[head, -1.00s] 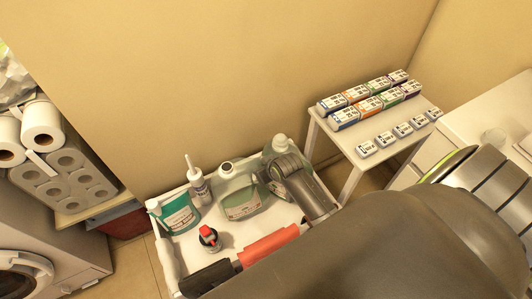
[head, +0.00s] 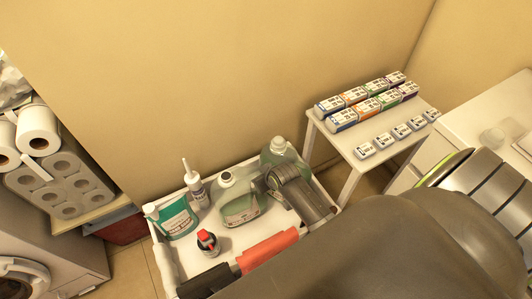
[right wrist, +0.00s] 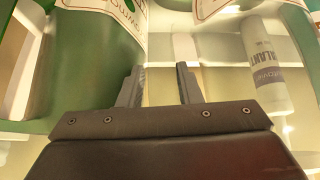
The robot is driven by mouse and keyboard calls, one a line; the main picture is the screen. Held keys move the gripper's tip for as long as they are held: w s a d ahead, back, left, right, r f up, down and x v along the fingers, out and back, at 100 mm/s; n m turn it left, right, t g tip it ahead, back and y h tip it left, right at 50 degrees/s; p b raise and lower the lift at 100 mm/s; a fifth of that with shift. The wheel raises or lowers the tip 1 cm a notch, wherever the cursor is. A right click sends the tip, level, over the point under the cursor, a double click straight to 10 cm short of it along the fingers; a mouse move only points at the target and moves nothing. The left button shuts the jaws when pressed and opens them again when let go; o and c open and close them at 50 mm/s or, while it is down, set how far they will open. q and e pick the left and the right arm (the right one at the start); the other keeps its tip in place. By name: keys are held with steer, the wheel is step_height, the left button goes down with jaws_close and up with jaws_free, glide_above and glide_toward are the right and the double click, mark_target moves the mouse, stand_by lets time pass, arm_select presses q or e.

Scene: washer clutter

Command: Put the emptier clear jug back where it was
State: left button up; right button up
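Two clear jugs with green liquid stand in a white cart (head: 165,262). The left clear jug (head: 240,208) has a label and stands in the cart's middle. The right clear jug (head: 282,155) stands at the back right, its lower part hidden by my right gripper. My right gripper (head: 272,180) is just in front of it, beside the left jug. In the right wrist view my right gripper (right wrist: 160,88) has its two fingers apart with nothing between them. A green jug (right wrist: 98,65) fills the left there. I cannot tell which jug is emptier. My left gripper is out of view.
The cart also holds a teal bottle (head: 178,219), a white nozzle bottle (head: 197,190) and a red-capped bottle (head: 207,242). A red-and-black bar (head: 268,248) lies along its front. A side table (head: 350,180) holds several boxes. Toilet rolls (head: 65,185) are at left.

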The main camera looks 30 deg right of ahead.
steer(key=shift+s+r, duration=0.1)
steer(key=shift+r, duration=0.15)
steer(key=p+v, duration=0.2)
steer(key=v, duration=0.9)
steer(key=shift+s+r+p, duration=0.15)
steer(key=shift+r+p, duration=0.1)
steer(key=shift+p, duration=0.1)
